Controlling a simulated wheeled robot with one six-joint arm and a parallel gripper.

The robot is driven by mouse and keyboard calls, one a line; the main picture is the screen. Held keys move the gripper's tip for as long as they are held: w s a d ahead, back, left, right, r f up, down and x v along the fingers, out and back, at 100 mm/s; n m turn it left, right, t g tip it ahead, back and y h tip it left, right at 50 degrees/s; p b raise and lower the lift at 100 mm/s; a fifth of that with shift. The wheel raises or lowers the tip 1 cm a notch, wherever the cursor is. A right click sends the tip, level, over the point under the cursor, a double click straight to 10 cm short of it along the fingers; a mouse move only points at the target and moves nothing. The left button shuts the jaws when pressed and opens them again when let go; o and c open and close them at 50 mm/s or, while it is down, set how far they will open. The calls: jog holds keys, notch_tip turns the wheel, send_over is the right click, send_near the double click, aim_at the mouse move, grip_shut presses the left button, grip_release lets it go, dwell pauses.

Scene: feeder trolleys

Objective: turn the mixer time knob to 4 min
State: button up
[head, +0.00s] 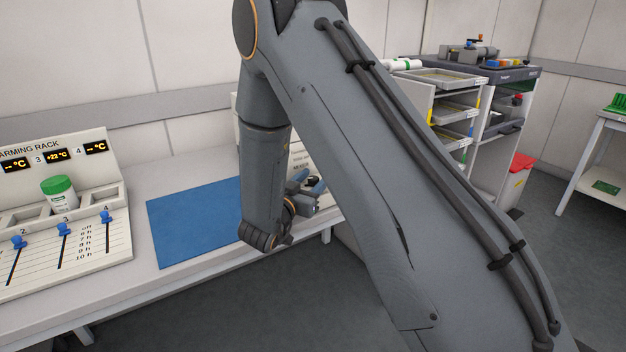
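The mixer (299,152) is a pale box at the back of the bench, mostly hidden behind my arm. Only a strip of its front with small lettering shows between my arm links. I cannot make out the time knob or its setting. My gripper (312,190) is low in front of the mixer's face, partly covered by my own wrist and arm. Its fingers show only in part, so I cannot tell whether they are open or shut, or whether they touch the knob.
A blue mat (192,222) lies on the bench (141,262). A warming rack (118,190) with blue sliders and a green-capped jar (60,194) stands at left. At right are a trolley with trays (447,78), a red-lidded bin (517,180) and a side table (606,190). Open floor lies between.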

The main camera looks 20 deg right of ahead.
jog(key=v, duration=0.8)
jog(key=shift+w, duration=0.1)
